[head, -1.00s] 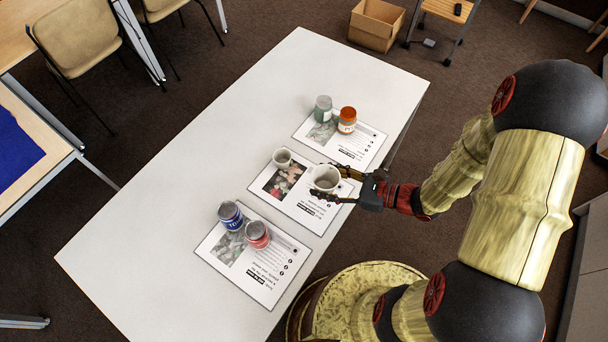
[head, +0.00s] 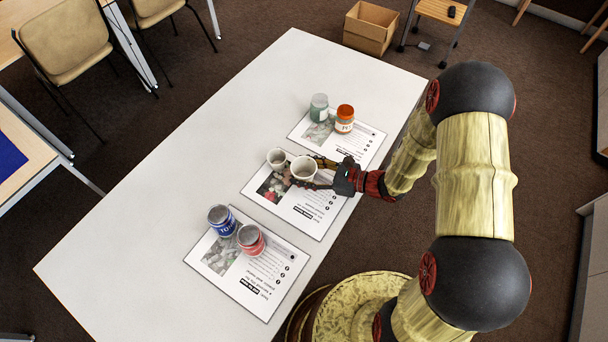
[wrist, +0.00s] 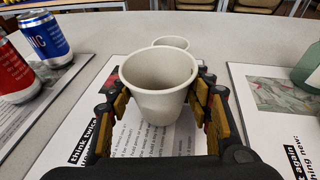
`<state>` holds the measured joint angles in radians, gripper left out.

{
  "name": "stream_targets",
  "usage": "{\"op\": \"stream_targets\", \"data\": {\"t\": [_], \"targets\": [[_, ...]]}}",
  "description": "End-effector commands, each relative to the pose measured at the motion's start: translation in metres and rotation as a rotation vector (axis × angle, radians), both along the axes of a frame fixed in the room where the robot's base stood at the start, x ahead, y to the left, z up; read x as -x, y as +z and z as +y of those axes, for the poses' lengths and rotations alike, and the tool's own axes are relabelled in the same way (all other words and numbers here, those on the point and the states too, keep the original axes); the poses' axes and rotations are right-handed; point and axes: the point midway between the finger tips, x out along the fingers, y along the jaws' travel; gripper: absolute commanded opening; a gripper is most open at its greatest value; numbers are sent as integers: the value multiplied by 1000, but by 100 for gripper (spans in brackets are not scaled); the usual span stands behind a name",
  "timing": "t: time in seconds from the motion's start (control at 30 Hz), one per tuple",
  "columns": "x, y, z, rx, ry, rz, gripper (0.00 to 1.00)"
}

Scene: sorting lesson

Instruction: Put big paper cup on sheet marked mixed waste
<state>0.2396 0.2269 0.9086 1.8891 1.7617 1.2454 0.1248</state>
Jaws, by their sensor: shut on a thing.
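The big paper cup (head: 303,170) is white and upright, over the middle sheet (head: 318,222). My gripper (head: 318,172) is shut on it from the right, one finger on each side. In the wrist view the big cup (wrist: 158,90) stands between the two fingers (wrist: 162,100). A smaller white cup (head: 277,157) stands on the same sheet, just beyond the big cup; it also shows partly hidden in the wrist view (wrist: 171,42). I cannot tell whether the big cup's base touches the sheet. The sheet's title is too small to read fully.
A blue can (head: 221,221) and a red can (head: 251,240) stand on the near-left sheet (head: 262,290). A green-grey jar (head: 319,107) and an orange-lidded jar (head: 344,119) stand on the far sheet (head: 365,145). The white table (head: 170,190) is clear on the left.

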Motion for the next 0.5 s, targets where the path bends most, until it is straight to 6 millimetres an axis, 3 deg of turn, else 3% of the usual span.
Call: {"op": "stream_targets", "data": {"t": [0.03, 0.4, 0.43, 0.5], "targets": [[-1, -7, 0, 0, -1, -2, 41], [-1, -9, 0, 0, 0, -2, 41], [-1, -9, 0, 0, 0, -2, 50], [-1, -8, 0, 0, 0, -2, 54]]}}
